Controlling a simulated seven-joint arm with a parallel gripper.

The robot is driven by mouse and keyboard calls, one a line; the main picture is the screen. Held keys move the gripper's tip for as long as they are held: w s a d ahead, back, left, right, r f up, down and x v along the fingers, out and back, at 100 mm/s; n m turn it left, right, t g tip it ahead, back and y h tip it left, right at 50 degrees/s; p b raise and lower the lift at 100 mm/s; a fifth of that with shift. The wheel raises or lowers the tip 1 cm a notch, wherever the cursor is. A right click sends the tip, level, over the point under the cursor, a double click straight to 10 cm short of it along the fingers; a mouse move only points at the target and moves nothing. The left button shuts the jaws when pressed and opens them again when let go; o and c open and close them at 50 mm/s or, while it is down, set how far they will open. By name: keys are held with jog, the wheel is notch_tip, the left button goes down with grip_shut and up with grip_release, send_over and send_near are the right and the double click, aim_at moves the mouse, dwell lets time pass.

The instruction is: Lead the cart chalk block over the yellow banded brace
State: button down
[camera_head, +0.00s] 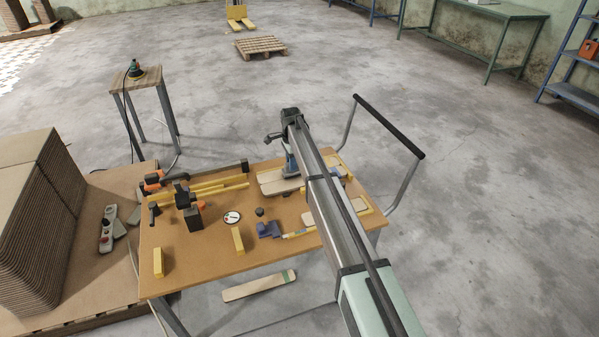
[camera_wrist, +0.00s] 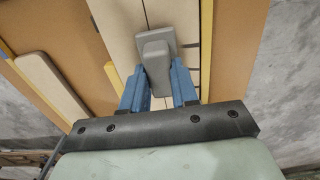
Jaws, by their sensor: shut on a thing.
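My gripper (camera_wrist: 158,92) has its blue fingers closed on a grey block (camera_wrist: 155,48), the likeliest chalk block. In the wrist view the block sits over a pale board (camera_wrist: 118,25) with dark lines; I cannot tell whether it touches the board. In the head view my gripper (camera_head: 291,168) is over the pale boards (camera_head: 270,176) at the cart's far right, and the block is too small to make out there. A yellow strip (camera_wrist: 206,45) runs along the board's right side. I cannot tell which yellow piece is the banded brace.
The cart top (camera_head: 205,262) also holds yellow bars (camera_head: 222,186), black-and-orange clamps (camera_head: 182,196), yellow blocks (camera_head: 238,240), a round dial (camera_head: 232,217) and a dark blue tool (camera_head: 268,229). A cart handle (camera_head: 390,125) rises at right. Cardboard stacks (camera_head: 35,205) stand left. The front middle is clear.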

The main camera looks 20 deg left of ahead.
jog(key=shift+f, duration=0.3)
jog(key=shift+w+d+r, duration=0.15)
jog(key=shift+w+d, duration=1.35)
jog(key=shift+w+d, duration=0.1)
jog(key=shift+w+d, duration=1.4)
jog(key=shift+d, duration=0.05)
jog(key=shift+w+a, duration=0.6)
